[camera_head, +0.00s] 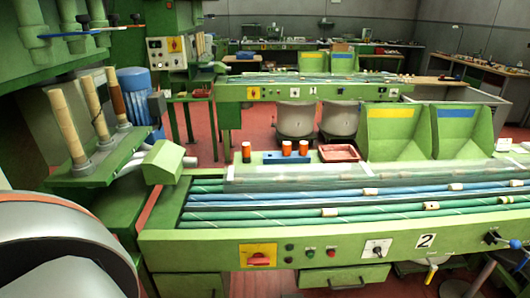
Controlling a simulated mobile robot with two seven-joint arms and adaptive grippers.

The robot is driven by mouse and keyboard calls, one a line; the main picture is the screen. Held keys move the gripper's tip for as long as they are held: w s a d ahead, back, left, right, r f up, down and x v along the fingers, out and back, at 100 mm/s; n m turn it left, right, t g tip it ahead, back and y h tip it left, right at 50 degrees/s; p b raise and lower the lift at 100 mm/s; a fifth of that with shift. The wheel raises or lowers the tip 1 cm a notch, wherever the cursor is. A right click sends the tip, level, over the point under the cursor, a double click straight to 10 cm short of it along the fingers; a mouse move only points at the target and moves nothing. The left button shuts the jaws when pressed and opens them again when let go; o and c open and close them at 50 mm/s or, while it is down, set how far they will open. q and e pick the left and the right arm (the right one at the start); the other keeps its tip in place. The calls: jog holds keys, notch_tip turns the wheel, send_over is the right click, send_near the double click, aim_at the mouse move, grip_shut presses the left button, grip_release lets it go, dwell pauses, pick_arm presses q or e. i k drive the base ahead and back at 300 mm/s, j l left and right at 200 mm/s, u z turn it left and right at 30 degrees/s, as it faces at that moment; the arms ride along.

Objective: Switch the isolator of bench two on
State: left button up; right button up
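The near green bench carries a white plate with the number 2 (425,241) on its front panel. The isolator of bench two (258,257) is at the left of that panel, a red rotary handle on a yellow plate. Its handle looks roughly horizontal, but any on or off marking is too small to read. Neither of my grippers shows in this view, so nothing of mine is seen at the isolator.
The same panel holds green and red push buttons (331,252) and a black selector switch (377,249). A drawer (345,277) is below. Green and blue rollers (300,215) run along the bench top. Another green bench (318,91) stands behind, with its own yellow-plated isolator (253,93).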

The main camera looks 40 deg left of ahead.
aim_at(257, 259)
jog(key=u, duration=1.25)
